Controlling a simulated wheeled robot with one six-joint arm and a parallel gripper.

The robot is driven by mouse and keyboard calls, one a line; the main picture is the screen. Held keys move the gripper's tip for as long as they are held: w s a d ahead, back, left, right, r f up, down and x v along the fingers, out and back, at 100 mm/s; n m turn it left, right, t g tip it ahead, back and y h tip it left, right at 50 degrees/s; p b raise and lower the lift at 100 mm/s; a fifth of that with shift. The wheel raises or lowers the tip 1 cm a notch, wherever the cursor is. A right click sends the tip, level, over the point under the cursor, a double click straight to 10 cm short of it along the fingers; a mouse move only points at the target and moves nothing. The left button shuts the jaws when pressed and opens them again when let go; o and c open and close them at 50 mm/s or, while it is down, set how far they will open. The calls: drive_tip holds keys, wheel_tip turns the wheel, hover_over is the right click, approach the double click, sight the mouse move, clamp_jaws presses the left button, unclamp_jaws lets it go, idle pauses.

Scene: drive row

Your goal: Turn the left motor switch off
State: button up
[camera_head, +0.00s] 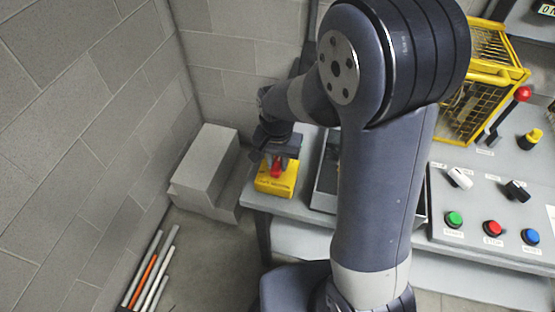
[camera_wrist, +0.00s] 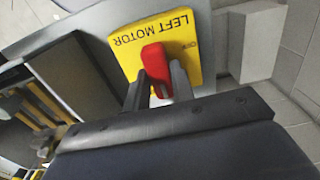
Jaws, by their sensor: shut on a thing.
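The left motor switch is a red handle (camera_wrist: 154,62) on a yellow plate (camera_wrist: 187,30) lettered LEFT MOTOR, which reads upside down in the wrist view. In the head view the yellow base (camera_head: 274,184) sits at the left end of the grey bench, with the red handle (camera_head: 277,167) on top. My gripper (camera_wrist: 160,82) is shut on the red handle, one finger on each side. The fingers and wrist hide part of the handle, and I cannot tell its exact on or off position.
A grey control panel (camera_head: 478,211) with green, red and blue buttons and selector knobs is at the right. A yellow cage (camera_head: 480,105) and a red-knobbed lever (camera_head: 523,94) stand behind it. Grey blocks (camera_head: 205,170) and the wall are left of the bench. Several rods (camera_head: 150,272) stand lower left.

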drive_tip(key=c, duration=0.4)
drive_tip(key=shift+o, duration=0.2)
drive_tip(key=shift+n, duration=0.4)
drive_tip(key=n, duration=0.7)
drive_tip(key=shift+n+b, duration=0.3)
drive_tip(key=shift+b, duration=0.1)
drive_tip(key=n, duration=0.4)
drive_tip(key=shift+n, duration=0.3)
drive_tip(key=n, duration=0.4)
drive_tip(key=shift+n, duration=0.4)
